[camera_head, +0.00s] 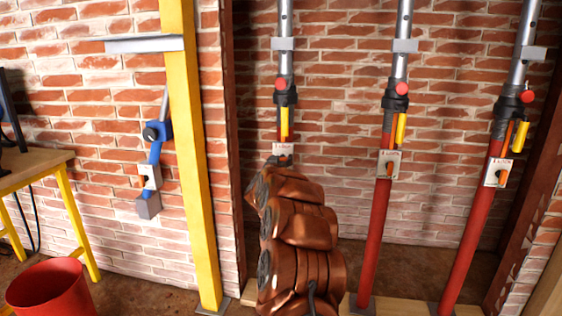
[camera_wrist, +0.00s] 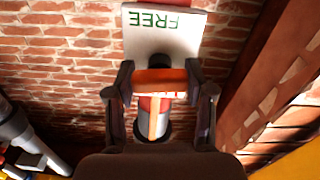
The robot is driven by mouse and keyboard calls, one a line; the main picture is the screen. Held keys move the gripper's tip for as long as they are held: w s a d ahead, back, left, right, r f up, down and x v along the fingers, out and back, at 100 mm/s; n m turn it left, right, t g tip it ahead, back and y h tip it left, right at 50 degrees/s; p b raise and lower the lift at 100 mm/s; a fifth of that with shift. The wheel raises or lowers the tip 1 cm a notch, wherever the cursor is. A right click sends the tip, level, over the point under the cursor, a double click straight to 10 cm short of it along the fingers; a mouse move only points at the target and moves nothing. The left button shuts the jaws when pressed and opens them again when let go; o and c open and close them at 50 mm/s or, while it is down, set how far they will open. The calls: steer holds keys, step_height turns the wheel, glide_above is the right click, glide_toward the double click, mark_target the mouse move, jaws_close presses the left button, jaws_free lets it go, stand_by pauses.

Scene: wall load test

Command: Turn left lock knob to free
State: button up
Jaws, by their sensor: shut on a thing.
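In the wrist view, my gripper (camera_wrist: 160,82) has its two dark fingers closed on the ends of the orange left lock knob (camera_wrist: 160,75). The knob lies crosswise in that picture. The white lock plate (camera_wrist: 190,45) behind it shows the green word FREE, upside down. In the head view, the top of this plate (camera_head: 283,148) shows on the left steel prop (camera_head: 285,65). My copper arm covers the knob, the gripper and the lower prop there. The knob's exact pointing is hard to tell.
A middle prop (camera_head: 373,240) and a right prop (camera_head: 470,235) stand beside it, each with a lock plate and orange knob. A yellow post (camera_head: 190,150) stands left, with a blue clamp device (camera_head: 157,133) beside it. A red bucket (camera_head: 45,290) is at lower left.

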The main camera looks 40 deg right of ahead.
steer(key=c, duration=0.4)
steer(key=shift+o, duration=0.2)
steer(key=shift+r+m+p, duration=0.15)
steer(key=shift+m+p, duration=0.25)
steer(key=shift+p, duration=0.25)
steer(key=shift+m+p, duration=0.35)
steer(key=shift+m, duration=0.05)
steer(key=shift+f, duration=0.2)
steer(key=o, duration=1.2)
steer(key=shift+v, duration=6.05)
steer(key=shift+r, duration=0.1)
